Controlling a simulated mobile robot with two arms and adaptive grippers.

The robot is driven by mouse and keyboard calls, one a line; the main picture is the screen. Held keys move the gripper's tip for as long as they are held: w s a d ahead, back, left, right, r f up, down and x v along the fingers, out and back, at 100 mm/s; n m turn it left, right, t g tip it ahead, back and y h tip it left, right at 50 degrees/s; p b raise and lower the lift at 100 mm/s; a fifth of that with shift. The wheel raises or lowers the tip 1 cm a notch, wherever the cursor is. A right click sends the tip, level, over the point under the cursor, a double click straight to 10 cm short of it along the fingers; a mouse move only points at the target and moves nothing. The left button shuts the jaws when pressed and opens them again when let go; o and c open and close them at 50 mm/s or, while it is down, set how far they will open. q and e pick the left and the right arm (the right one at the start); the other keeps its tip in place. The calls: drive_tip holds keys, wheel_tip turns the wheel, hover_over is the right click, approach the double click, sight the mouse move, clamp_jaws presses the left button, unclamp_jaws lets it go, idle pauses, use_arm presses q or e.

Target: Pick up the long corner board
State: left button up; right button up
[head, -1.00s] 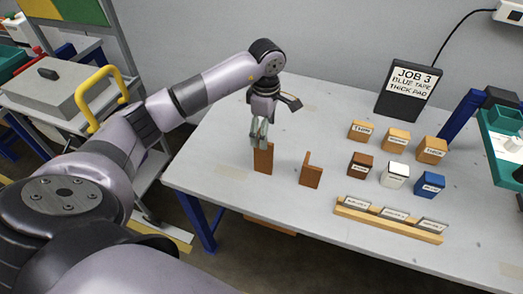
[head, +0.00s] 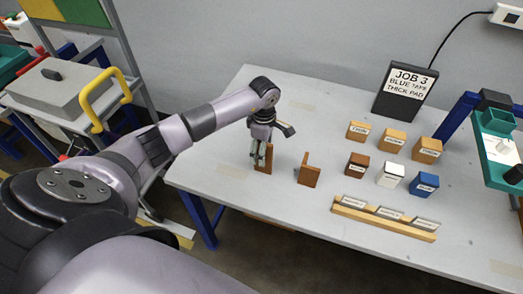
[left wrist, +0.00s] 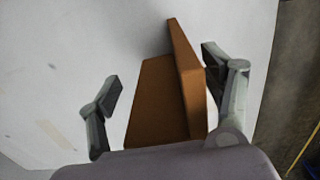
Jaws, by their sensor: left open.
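A brown L-shaped corner board (head: 265,166) stands upright near the left side of the table. It fills the middle of the left wrist view (left wrist: 158,100). I cannot tell for sure that it is the long one. My left gripper (head: 263,157) is lowered around its upper part. Its fingers are open on either side of the board in the left wrist view (left wrist: 163,78), with a clear gap at the left finger and a small one at the right. A second brown corner board (head: 309,171) stands just to the right. My right gripper is out of view.
Labelled wooden, brown, white and blue blocks (head: 390,174) stand to the right. A wooden rack with label cards (head: 384,222) lies in front of them. A black job sign (head: 405,92) stands behind. The table's front-left edge is close to the board.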

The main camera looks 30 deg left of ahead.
use_arm(q)
clamp_jaws()
idle(0.8)
